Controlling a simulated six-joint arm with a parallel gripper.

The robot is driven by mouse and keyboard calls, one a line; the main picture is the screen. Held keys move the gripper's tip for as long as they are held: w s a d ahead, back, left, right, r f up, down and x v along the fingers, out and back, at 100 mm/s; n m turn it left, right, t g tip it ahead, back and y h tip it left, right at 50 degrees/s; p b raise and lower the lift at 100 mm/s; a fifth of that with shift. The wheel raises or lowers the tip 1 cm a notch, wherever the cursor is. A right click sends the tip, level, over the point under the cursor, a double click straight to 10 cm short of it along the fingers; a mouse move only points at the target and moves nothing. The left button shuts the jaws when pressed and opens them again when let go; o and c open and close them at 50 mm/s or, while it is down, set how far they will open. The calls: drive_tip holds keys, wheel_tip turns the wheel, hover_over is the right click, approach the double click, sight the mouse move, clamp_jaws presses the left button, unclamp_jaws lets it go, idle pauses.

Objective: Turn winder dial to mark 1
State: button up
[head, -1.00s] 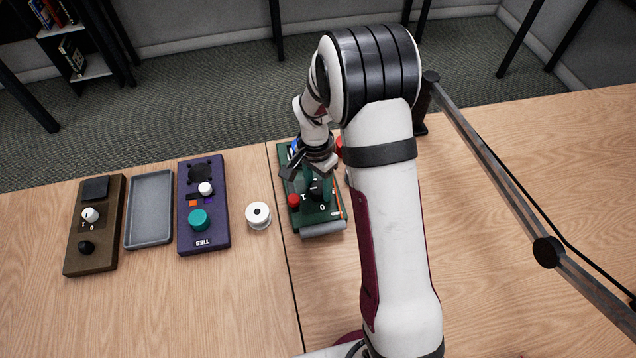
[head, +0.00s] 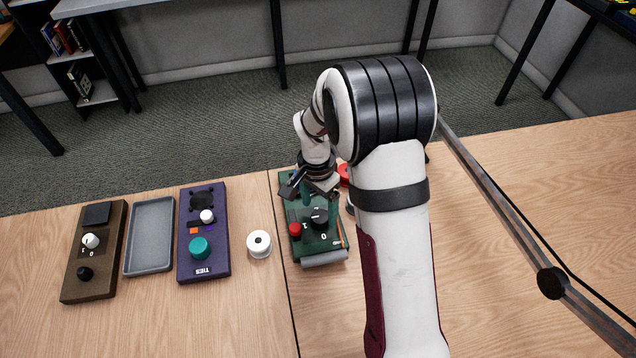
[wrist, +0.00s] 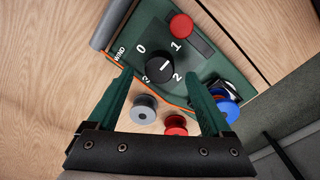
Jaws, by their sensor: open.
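In the wrist view the black dial (wrist: 160,68) sits among the printed marks 0, 1, 2 and 3. Its short white line lies on the side toward marks 1 and 2; I cannot tell exactly which mark it points at. In the head view my gripper (head: 308,194) is just behind the dial.
Grey (wrist: 144,108), red (wrist: 175,124) and blue (wrist: 226,103) spools are near my fingers. A white spool (head: 259,244) stands left of the winder. Further left are a purple TIES board (head: 203,265), a grey tray (head: 148,262) and a brown board (head: 90,286).

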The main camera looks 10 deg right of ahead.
sight(317, 216)
wheel_tip(317, 216, up, 13)
drive_tip(key=shift+w+a+f, duration=0.15)
drive_tip(key=shift+w+a, duration=0.05)
drive_tip(key=shift+w, duration=0.05)
drive_tip(key=s+a+r+n+y, duration=0.1)
drive_tip(key=s+n, duration=0.1)
drive_tip(key=s, duration=1.1)
drive_tip(key=s+a+r+n+y, duration=0.1)
drive_tip(key=s+a+n, duration=0.1)
drive_tip(key=s, duration=1.2)
drive_tip(key=shift+r+n, duration=0.15)
drive_tip(key=shift+n, duration=0.65)
